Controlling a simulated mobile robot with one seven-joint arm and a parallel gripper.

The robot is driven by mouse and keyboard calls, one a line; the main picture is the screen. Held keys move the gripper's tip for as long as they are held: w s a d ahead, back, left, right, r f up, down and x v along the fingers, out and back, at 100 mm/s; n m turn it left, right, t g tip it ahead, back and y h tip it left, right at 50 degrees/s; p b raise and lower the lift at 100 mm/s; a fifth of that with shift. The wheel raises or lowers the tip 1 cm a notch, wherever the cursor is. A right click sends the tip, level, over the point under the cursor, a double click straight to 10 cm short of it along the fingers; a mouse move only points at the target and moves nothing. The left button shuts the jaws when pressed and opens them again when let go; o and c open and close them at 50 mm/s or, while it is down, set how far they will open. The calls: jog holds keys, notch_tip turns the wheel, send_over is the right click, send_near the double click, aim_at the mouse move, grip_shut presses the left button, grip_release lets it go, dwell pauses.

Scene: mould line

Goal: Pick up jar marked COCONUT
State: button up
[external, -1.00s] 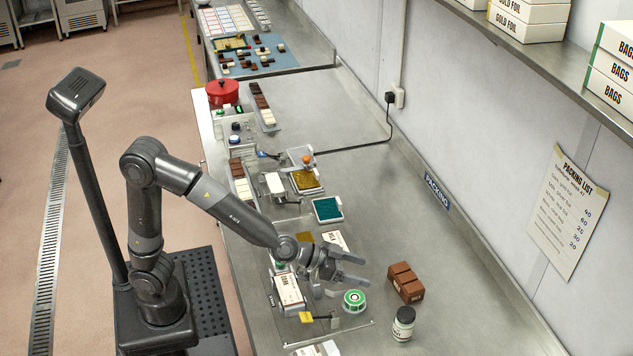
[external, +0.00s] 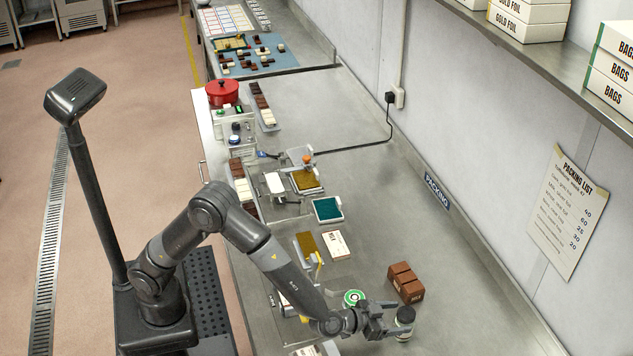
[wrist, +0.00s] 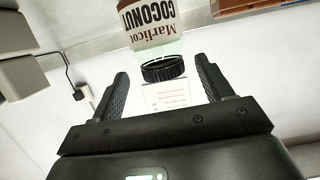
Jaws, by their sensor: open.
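In the external view the jar (external: 406,315) stands upright near the front right of the bench, partly hidden by my gripper. My gripper (external: 394,319) is open, with its fingers reaching to the jar. In the wrist view the fingers lie on either side of the lid, with gaps showing. I cannot tell whether either finger touches the jar.
A brown block-shaped box (external: 405,283) stands just behind the jar. A green-and-white round roll (external: 353,298) lies left of it, beside my forearm. A cream box (external: 335,245) and a teal pad (external: 327,209) lie farther back. The bench to the right is clear.

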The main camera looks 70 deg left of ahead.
aim_at(415, 320)
jog(key=shift+x, duration=2.8)
jog(key=shift+a, duration=0.1)
jog(key=shift+c, duration=0.3)
jog(key=shift+r, duration=0.1)
jog(key=c, duration=1.2)
